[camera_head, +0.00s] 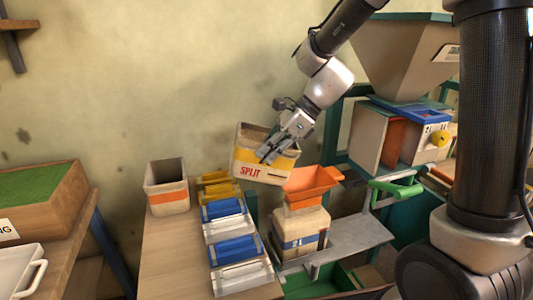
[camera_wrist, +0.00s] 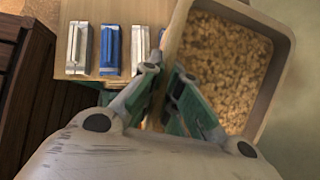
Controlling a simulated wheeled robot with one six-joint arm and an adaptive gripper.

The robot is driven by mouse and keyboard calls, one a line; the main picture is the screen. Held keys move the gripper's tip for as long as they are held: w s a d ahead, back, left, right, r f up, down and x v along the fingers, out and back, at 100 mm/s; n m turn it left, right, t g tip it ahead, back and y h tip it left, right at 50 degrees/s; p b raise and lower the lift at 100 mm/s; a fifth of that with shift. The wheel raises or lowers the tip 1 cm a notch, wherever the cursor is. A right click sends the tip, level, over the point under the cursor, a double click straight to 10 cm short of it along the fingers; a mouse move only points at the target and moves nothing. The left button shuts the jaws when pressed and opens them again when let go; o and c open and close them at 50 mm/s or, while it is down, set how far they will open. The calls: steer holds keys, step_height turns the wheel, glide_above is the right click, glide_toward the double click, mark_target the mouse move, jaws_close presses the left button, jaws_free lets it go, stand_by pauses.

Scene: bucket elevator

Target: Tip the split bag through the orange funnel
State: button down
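The split bag (camera_head: 246,170) is an open-topped cream container with a yellow and red band and the word SPLIT. It hangs slightly tilted above and left of the orange funnel (camera_head: 313,181). My gripper (camera_head: 270,152) is shut on its near wall, one finger on each side. In the wrist view the bag (camera_wrist: 262,20) is open towards me and holds brown grain-like contents. My gripper (camera_wrist: 162,75) pinches its left wall there. The orange funnel sits on top of a cream container (camera_head: 302,236) with blue and orange marks. The funnel is not seen in the wrist view.
An open cream bin with an orange band (camera_head: 167,190) stands on the wooden table (camera_head: 165,255), beside a row of yellow, blue and white clips (camera_head: 232,248). A large hopper (camera_head: 405,50) and a machine with a green handle (camera_head: 398,188) stand at right.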

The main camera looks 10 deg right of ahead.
mark_target(286, 151)
steer(key=shift+d+r+y, duration=0.5)
steer(key=shift+y, duration=0.6)
steer(key=y, duration=0.2)
steer(key=d+y, duration=0.1)
steer(key=y, duration=0.1)
steer(key=shift+d, duration=0.2)
steer(key=shift+d+f+y, duration=0.15)
steer(key=shift+d+y, duration=0.25)
steer(key=shift+y, duration=0.5)
steer(key=shift+d, duration=0.1)
steer(key=shift+f+y, duration=0.15)
steer(key=shift+y, duration=0.25)
steer(key=shift+d+f+y, duration=0.4)
steer(key=shift+d+y, duration=0.3)
steer(key=shift+y, duration=0.3)
steer(key=shift+d+f+y, duration=0.2)
steer(key=shift+y, duration=0.1)
